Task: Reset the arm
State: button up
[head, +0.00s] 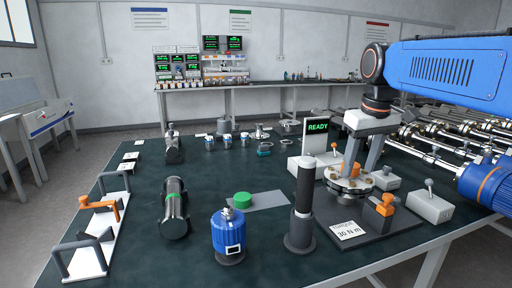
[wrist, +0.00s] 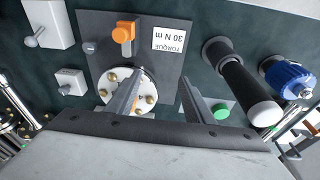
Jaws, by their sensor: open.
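My gripper (head: 362,152) is open and empty, its two fingers pointing down above the torque plate. In the wrist view its fingers (wrist: 162,100) spread over the dark plate (wrist: 170,70). One finger overlaps a round metal flange with brass bolts (wrist: 111,101); I cannot tell whether they touch. The flange also shows in the head view (head: 335,187). My blue arm (head: 450,70) reaches in from the right.
A dark cylinder (head: 301,205) stands close left of my gripper, beside a blue transmitter (head: 228,236). A READY screen (head: 317,128) stands behind. Grey switch boxes (head: 430,207) are at right. A rack with handles (head: 97,235) is at left. Table space (head: 130,240) near it is clear.

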jog(key=s+d+f+m+t, duration=0.2)
jog(key=s+f+m, duration=0.1)
jog(key=s+f, duration=1.8)
jog(key=shift+s, duration=0.55)
jog(key=shift+w+d, duration=0.1)
jog(key=shift+d, duration=0.1)
dwell(0.3)
